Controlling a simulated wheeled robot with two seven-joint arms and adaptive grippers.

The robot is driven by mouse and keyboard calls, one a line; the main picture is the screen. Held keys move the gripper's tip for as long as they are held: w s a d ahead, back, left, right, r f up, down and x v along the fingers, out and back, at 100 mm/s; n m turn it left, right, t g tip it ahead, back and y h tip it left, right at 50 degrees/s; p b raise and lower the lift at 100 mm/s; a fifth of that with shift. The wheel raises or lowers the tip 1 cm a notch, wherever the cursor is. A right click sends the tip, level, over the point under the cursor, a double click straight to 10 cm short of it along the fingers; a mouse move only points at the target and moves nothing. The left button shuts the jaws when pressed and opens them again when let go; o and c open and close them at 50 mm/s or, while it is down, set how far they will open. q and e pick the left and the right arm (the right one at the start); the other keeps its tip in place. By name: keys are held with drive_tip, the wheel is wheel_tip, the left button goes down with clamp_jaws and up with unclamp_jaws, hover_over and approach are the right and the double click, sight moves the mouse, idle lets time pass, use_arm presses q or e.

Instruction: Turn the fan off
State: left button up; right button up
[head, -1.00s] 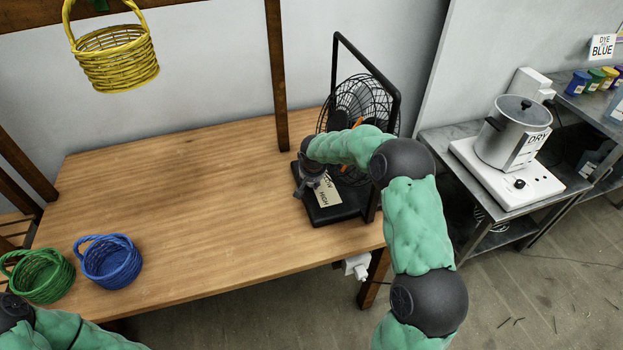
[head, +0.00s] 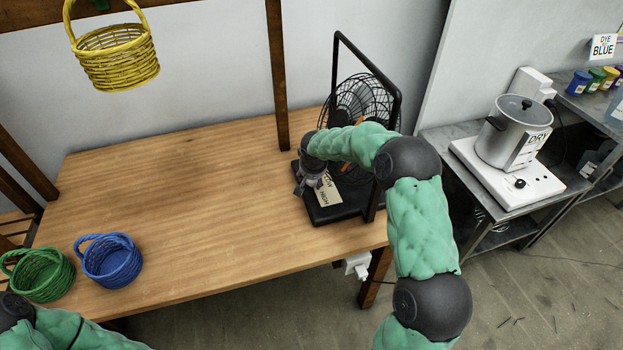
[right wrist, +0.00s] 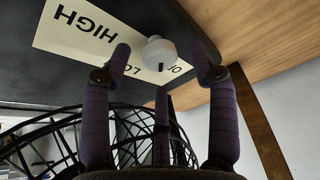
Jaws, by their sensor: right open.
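The black fan (head: 388,85) with a wire cage and a square frame stands at the right end of the wooden table. Its base (head: 345,212) carries a cream label (head: 328,193) with speed words, which also shows in the right wrist view (right wrist: 75,30). A white round knob (right wrist: 160,53) with a dark pointer mark sits at the label's edge; in the head view my gripper hides it. My right gripper (head: 309,187) is over the base. In the right wrist view its open fingers (right wrist: 164,55) are on either side of the knob, with gaps. My left gripper is out of view.
Blue (head: 110,262) and green (head: 40,275) baskets sit at the table's left front. A yellow basket (head: 118,65) hangs above. The table's middle (head: 200,200) is clear. A metal pot (head: 512,130) stands on a white hot plate on a side table at right.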

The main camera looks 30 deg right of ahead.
drive_tip(key=v, duration=1)
drive_tip(key=shift+r, duration=0.15)
drive_tip(key=shift+a, duration=0.1)
